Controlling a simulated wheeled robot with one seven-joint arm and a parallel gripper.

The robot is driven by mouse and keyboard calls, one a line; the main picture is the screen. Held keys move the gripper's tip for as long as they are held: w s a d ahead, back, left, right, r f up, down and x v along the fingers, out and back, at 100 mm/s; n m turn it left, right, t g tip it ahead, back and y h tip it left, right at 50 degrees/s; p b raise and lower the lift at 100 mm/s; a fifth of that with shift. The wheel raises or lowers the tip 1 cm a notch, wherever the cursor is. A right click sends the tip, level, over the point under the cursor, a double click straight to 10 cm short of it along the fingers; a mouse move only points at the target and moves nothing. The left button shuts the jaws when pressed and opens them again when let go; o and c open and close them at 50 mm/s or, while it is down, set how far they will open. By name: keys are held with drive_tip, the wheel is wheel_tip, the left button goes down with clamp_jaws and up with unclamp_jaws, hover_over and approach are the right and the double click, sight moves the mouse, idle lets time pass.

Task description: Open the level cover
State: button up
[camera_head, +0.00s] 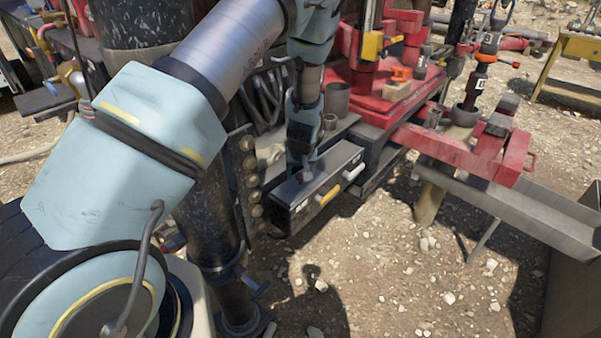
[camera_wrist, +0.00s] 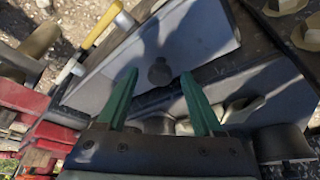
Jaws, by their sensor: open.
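A dark grey box with a flat top cover (camera_head: 338,160) sits at the front of the machine; I take this flat panel to be the level cover. In the wrist view, the cover (camera_wrist: 205,35) fills the upper middle and carries a small round dark knob (camera_wrist: 160,72). The cover appears closed, lying flat. My gripper (camera_head: 307,174) points down over the cover. In the wrist view, my gripper (camera_wrist: 159,76) has its two green fingers apart, with the knob showing between the tips. I cannot tell whether they touch it.
A dark cylindrical cup (camera_head: 336,98) stands behind the box. Red machinery (camera_head: 455,147) and a metal trough (camera_head: 520,212) are to the right. Gravel ground in front is open.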

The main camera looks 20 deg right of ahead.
clamp_jaws()
idle(0.4)
idle(0.9)
